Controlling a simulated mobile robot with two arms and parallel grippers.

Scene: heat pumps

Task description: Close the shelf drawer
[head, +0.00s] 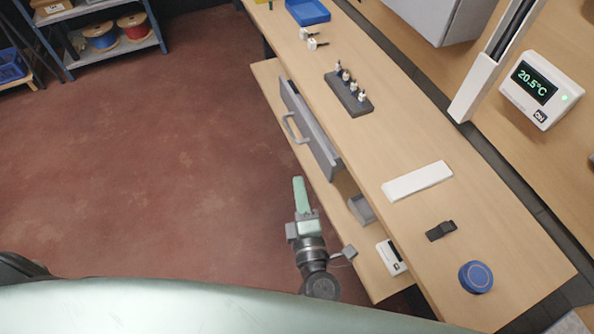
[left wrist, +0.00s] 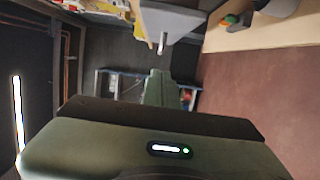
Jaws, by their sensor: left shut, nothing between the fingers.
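The shelf drawer (head: 314,135) sits under the wooden worktop (head: 400,140), and its grey front stands out past the worktop's edge, so it is open. Its bar handle (head: 290,128) faces the floor side. My left gripper (head: 298,182) is shut and empty, below the near end of the drawer front in the picture and apart from the handle. In the left wrist view the shut fingers (left wrist: 158,80) point toward a grey panel (left wrist: 175,22) that looks like the drawer, with a pale bar (left wrist: 162,42) on it. My right gripper is not in view.
The worktop bears a dark block with small fittings (head: 348,93), a white bar (head: 417,181), a black clip (head: 440,231) and a blue disc (head: 476,277). A lower shelf (head: 372,270) holds a white device (head: 391,257). The red floor (head: 150,170) to the left is clear.

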